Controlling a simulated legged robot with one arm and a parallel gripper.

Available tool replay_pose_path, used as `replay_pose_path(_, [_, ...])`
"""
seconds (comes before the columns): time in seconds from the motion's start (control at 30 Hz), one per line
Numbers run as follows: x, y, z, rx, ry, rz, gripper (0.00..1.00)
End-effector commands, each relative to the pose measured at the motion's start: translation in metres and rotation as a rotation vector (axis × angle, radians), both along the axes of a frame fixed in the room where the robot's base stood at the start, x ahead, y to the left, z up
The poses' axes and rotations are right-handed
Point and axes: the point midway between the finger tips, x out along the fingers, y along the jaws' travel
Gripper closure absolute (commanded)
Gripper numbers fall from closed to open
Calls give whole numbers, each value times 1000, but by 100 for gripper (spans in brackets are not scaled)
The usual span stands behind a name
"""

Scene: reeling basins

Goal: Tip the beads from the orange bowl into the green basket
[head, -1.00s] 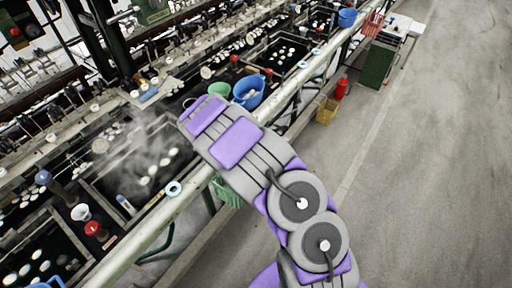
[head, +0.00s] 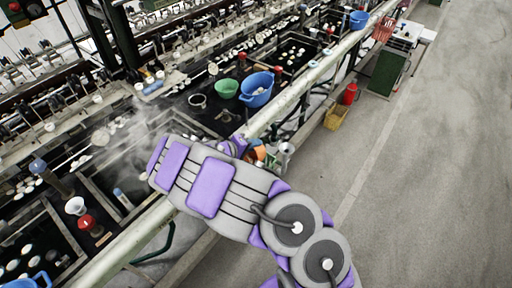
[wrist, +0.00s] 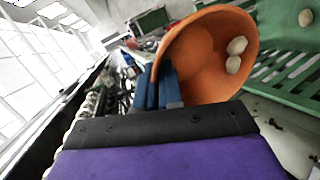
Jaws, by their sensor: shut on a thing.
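The orange bowl (wrist: 195,65) is tilted strongly on its side in the wrist view, its mouth turned toward the right. Two pale beads (wrist: 235,55) are inside it, near its right side. My gripper (wrist: 160,88), with blue fingers, is shut on the bowl's left edge. In the head view a small orange part of the bowl (head: 258,153) shows beyond my arm. The green basket (wrist: 285,85), with slatted sides, lies right of the bowl in the wrist view, close to it. A pale bead (wrist: 306,17) shows at the basket. In the head view my arm hides the basket.
A long pale rail (head: 285,100) runs along the reeling basins. A blue basin (head: 257,88) and a green bowl (head: 226,88) stand beyond it. A yellow crate (head: 336,116) and a red canister (head: 350,94) stand on the floor. The right-hand floor is clear.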

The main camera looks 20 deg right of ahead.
Motion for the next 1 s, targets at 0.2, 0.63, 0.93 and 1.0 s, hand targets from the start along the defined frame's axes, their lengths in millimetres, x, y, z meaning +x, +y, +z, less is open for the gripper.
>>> replay_pose_path(0.2, [-2,7,-3,-67,-25,3,100])
replay_pose_path(0.63, [-11,30,2,-297,-111,4,100])
replay_pose_path(0.93, [-15,41,4,-403,-153,3,100])
replay_pose_path(1.0, [-16,41,4,-412,-156,1,100])
